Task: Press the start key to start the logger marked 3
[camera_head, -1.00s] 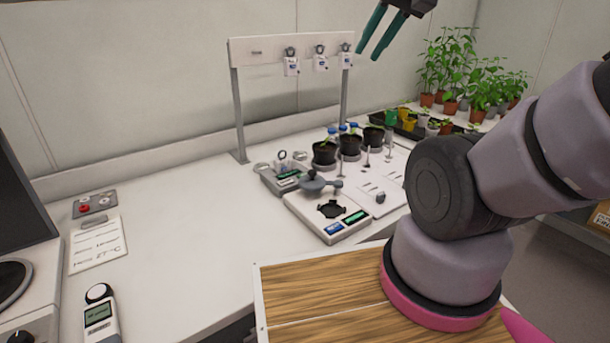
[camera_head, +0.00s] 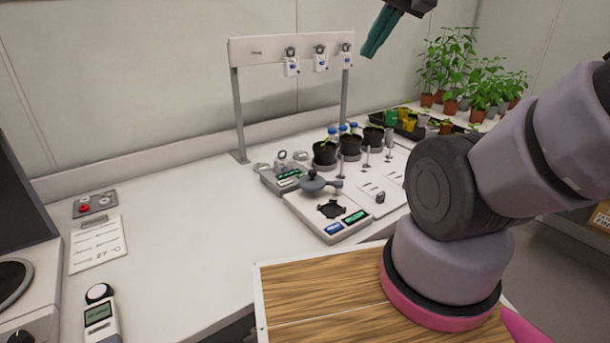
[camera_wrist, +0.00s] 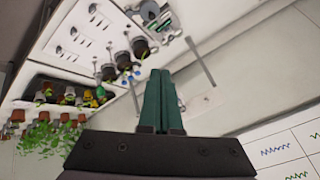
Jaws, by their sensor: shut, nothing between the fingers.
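Three small white loggers hang in a row from the white crossbar of a rack (camera_head: 246,50): a left one (camera_head: 291,67), a middle one (camera_head: 320,63) and a right one (camera_head: 346,60). Each has a dark clip on top and a bluish patch on its face. Their numbers and keys are too small to read, so I cannot tell which is marked 3. My gripper (camera_head: 369,52) has green fingers, shut and empty, held up to the right of the crossbar. In the wrist view the shut fingers (camera_wrist: 161,75) cover part of the rack, and the loggers cannot be made out.
An empty peg (camera_head: 257,52) is at the crossbar's left. Below stand a grey instrument (camera_head: 268,180), a white balance-like device (camera_head: 300,212) and several black pots (camera_head: 324,153). Potted plants (camera_head: 470,75) are at the back right. The left bench surface (camera_head: 185,225) is mostly clear.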

